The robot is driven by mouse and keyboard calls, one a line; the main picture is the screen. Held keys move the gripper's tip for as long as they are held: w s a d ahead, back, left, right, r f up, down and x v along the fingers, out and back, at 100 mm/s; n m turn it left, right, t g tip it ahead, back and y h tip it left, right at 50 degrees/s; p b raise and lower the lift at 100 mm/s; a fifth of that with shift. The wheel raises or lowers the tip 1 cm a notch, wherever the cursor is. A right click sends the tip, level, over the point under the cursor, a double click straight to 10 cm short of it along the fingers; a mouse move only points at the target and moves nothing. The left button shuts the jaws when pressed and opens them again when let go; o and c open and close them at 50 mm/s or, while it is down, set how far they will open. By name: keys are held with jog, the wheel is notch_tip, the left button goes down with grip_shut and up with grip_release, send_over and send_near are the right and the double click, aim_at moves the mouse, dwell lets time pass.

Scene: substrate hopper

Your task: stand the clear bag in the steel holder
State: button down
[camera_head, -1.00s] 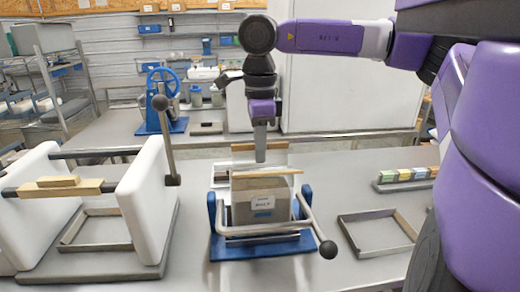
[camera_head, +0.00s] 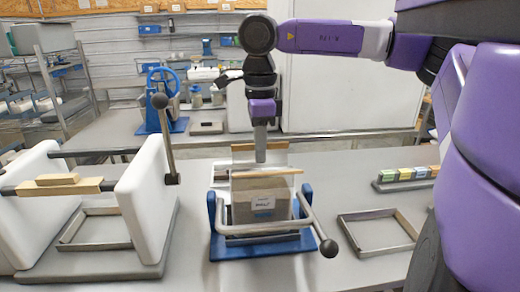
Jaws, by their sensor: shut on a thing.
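A clear bag (camera_head: 244,157) hangs from my gripper (camera_head: 260,157), which is shut on its top edge by a light wooden strip. Below it, a greyish sheet or bag with a white label (camera_head: 262,203) stands in a blue-based stand (camera_head: 262,247) behind a bent steel bar with a black knob. Whether these are one bag or two, I cannot tell. A second wooden strip (camera_head: 267,173) crosses in front. Low rectangular steel frames lie on the table at right (camera_head: 378,250) and inside the white-sided device at left (camera_head: 95,246). Which steel part is the holder is unclear.
The white-sided device (camera_head: 150,215) with an upright black-knobbed lever stands at left. Small coloured blocks (camera_head: 405,174) sit in a rack at right. A blue handwheel machine (camera_head: 162,100) stands on the back bench. Bare table lies between the stand and the right frame.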

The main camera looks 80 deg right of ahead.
jog(key=shift+f+b, duration=0.3)
jog(key=shift+f, duration=0.05)
jog(key=c, duration=1.6)
grip_release()
jog(key=shift+o, duration=0.6)
notch_tip(320, 180, up, 8)
jog(key=p, duration=0.5)
jog(key=shift+f, duration=0.1)
